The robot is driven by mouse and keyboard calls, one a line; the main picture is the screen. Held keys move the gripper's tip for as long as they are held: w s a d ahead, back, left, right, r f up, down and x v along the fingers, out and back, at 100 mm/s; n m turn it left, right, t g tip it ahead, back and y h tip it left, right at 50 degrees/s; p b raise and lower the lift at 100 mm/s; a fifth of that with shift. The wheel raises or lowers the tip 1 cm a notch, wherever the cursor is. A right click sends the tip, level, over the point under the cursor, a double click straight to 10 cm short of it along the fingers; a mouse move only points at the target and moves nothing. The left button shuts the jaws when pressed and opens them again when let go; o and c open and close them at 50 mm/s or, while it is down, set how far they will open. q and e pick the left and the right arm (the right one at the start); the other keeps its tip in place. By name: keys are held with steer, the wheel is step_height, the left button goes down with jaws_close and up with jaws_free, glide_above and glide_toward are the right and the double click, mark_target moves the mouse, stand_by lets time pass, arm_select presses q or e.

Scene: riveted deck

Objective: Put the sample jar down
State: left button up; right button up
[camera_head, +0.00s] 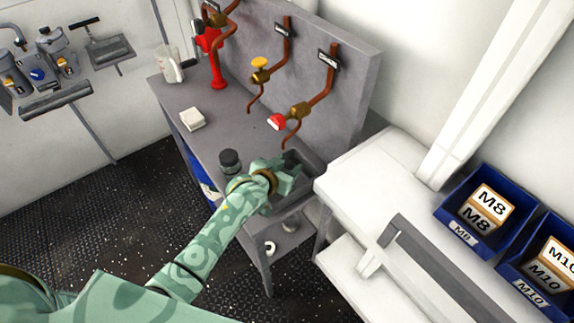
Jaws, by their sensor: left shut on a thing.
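My left arm comes in from the lower left and its gripper (288,181) is over the near end of the grey bench, at the dark sink basin (308,166). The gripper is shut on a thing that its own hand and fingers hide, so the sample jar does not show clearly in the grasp. A small jar with a dark lid (230,157) stands upright on the bench, just left of my wrist and apart from the fingers. My right gripper is not in view.
The grey bench (205,105) carries a white block (192,119) and a clear jug (170,65). Copper pipes with a red valve (277,122) and a yellow valve (259,63) overhang it. A white table (365,180) with blue bins (484,212) stands right. The bench's middle is clear.

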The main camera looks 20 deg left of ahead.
arm_select(q)
steer(key=shift+r, duration=0.15)
steer(key=o, duration=0.8)
steer(key=shift+s+r, duration=0.2)
steer(key=shift+s, duration=0.15)
steer(key=p+v, duration=0.3)
steer(key=v, duration=0.8)
steer(key=shift+s+p, duration=0.15)
steer(key=shift+p, duration=0.2)
